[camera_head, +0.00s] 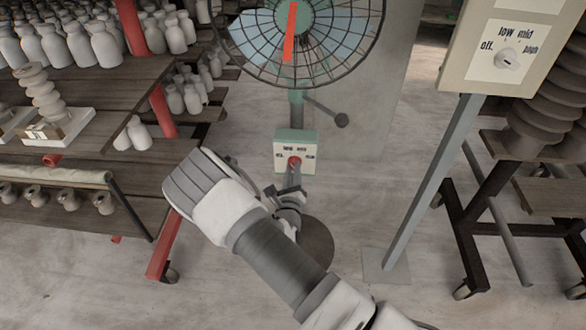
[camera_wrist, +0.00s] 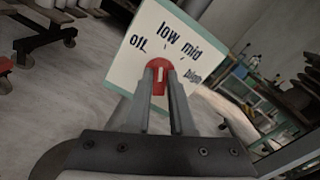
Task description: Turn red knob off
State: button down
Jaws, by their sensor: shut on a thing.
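The red knob (camera_head: 294,161) sits on a pale dial panel on the green control box (camera_head: 283,136) of a standing fan. In the wrist view the red knob (camera_wrist: 158,64) shows between my two finger tips, with a white mark on its face. The panel (camera_wrist: 125,66) reads off, low, mid and high around it. I cannot tell for sure which label the knob points to. My gripper (camera_head: 293,176) is at the front of the box, and in the wrist view my gripper (camera_wrist: 159,80) is shut on the knob from both sides.
The caged fan (camera_head: 300,40) with a red strip stands above the box. A second panel with a white knob (camera_head: 507,58) is on a grey post at right. Shelves of pale bottles (camera_head: 55,45) stand at left, and a dark wheeled rack (camera_head: 480,200) at right.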

jog(key=n+p, duration=0.2)
jog(key=n, duration=0.2)
jog(key=shift+p, duration=0.4)
jog(key=shift+f+n+p, duration=0.1)
jog(key=shift+n+p, duration=0.8)
jog(key=shift+n, duration=1)
jog(key=c, duration=0.8)
grip_release()
jog(key=shift+s+a, duration=0.1)
jog(key=shift+s, duration=0.05)
